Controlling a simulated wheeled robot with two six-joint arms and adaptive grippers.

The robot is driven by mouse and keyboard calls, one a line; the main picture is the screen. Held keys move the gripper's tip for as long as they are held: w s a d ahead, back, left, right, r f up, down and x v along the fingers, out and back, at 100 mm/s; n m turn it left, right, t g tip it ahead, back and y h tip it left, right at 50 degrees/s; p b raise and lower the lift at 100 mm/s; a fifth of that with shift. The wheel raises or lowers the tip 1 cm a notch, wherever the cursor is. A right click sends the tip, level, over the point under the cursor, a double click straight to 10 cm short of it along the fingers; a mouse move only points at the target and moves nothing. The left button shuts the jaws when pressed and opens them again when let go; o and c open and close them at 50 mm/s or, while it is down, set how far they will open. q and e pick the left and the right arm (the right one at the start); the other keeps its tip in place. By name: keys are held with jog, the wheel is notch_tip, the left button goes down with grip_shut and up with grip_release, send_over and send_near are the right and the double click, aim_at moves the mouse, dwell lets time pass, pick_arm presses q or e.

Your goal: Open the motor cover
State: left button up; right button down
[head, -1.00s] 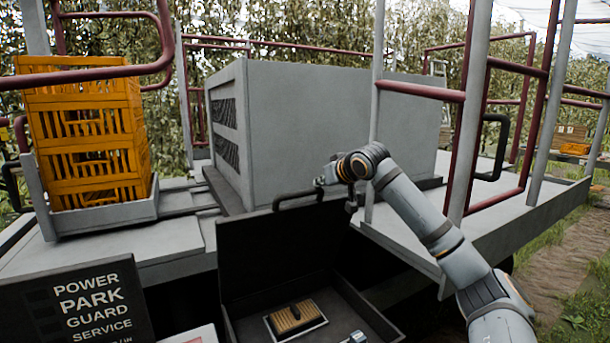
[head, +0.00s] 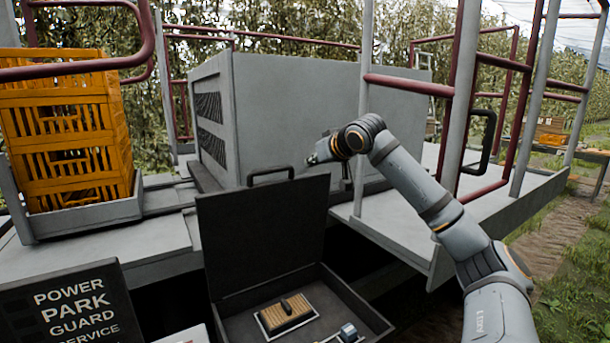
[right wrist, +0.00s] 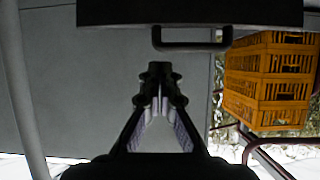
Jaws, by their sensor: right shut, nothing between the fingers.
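The motor cover (head: 262,240) is a dark lid standing roughly upright at the back of an open box. Its black bar handle (head: 270,174) is on the top edge. In the right wrist view the lid (right wrist: 195,12) and handle (right wrist: 192,46) show at the top. My right gripper (head: 312,160) is up and to the right of the handle, apart from it. The wrist view shows its fingertips (right wrist: 160,74) together and empty. Inside the box are a tan ribbed filter-like block (head: 287,317) and a small metal part (head: 348,333). My left gripper is not in view.
A large grey housing (head: 290,115) stands behind the lid. Orange crates (head: 65,135) are stacked at left. A grey post (head: 461,95) and dark red rails (head: 415,88) stand near my right arm. A dark sign (head: 75,305) is at lower left.

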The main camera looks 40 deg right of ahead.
pick_arm(q)
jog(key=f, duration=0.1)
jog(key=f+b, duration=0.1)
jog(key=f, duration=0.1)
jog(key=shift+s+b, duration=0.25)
jog(key=shift+b, duration=0.1)
pick_arm(e)
jog(key=v, duration=0.5)
jog(key=shift+r, duration=0.1)
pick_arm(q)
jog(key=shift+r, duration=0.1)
pick_arm(e)
jog(key=shift+s, duration=0.1)
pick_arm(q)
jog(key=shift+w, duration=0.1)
